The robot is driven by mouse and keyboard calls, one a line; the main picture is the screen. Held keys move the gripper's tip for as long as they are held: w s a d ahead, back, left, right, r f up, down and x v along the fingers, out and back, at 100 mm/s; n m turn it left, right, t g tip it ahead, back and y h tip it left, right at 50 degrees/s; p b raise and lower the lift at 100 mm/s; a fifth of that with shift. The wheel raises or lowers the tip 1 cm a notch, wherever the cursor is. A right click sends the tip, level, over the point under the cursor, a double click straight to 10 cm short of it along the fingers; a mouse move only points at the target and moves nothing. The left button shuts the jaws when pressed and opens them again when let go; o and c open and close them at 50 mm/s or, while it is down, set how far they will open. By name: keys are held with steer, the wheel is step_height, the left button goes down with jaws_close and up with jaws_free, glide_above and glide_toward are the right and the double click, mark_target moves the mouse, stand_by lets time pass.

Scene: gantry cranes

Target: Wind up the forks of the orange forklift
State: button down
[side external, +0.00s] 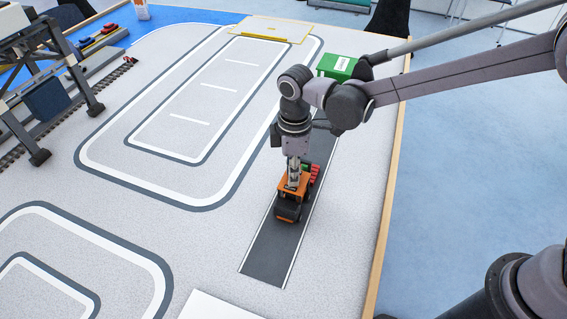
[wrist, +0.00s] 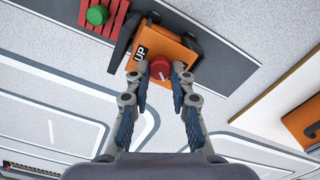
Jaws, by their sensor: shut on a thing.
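The orange forklift (side external: 290,204) stands on the dark grey lane strip, under my gripper (side external: 294,178). In the wrist view, the orange forklift body (wrist: 177,47) carries a red round knob (wrist: 160,68) with a white pointer line, and an "UP" label beside it. My gripper's fingertips (wrist: 161,76) are closed around the knob from both sides. A red pallet with a green round piece (wrist: 97,14) on it is by the forklift's front end; it also shows as a red load (side external: 314,172) in the side view. The forks are hidden in both views.
A green container (side external: 336,66) stands farther along the lane, beside my arm. Gantry crane legs (side external: 75,75) and a track are at the far left. The painted table area left of the lane is clear. A wooden table edge (side external: 389,190) runs along the right.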

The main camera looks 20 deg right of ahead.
steer(key=m, duration=0.6)
steer(key=shift+w+d+m, duration=0.1)
steer(key=shift+m, duration=0.2)
steer(key=m, duration=0.5)
steer(key=shift+d+m, duration=0.1)
steer(key=shift+m, duration=0.3)
steer(key=c, duration=1.2)
jaws_free()
steer(key=shift+o, duration=0.2)
step_height(320, 180, up, 12)
